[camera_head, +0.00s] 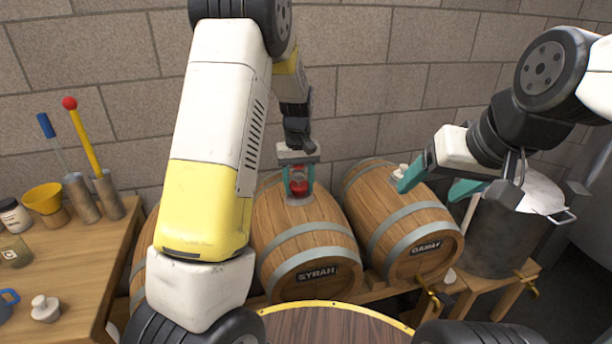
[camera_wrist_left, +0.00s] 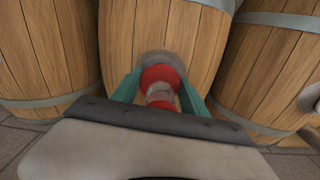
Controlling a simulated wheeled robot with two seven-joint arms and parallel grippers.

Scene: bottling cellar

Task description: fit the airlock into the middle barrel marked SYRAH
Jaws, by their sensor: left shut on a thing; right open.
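The middle barrel (camera_head: 300,222), with a plate marked SYRAH (camera_head: 317,274), lies on its side on a wooden rack. My left gripper (camera_head: 299,190) is above its top, fingers pointing down, shut on the red airlock (camera_head: 299,182). The airlock looks upright, with its lower end at or just above a pale grey ring (camera_head: 300,201) on the barrel top. I cannot tell whether it is in the hole. In the left wrist view the airlock (camera_wrist_left: 160,77) is between the teal fingers, in front of the ring (camera_wrist_left: 165,56).
The right barrel (camera_head: 405,222), marked GAMAY, has a white bung (camera_head: 400,171) on top. A third barrel is mostly hidden behind my left arm. A wooden table (camera_head: 75,262) at left holds a white stopper (camera_head: 45,309), a yellow funnel (camera_head: 43,198) and jars. A metal pot (camera_head: 500,238) stands at right.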

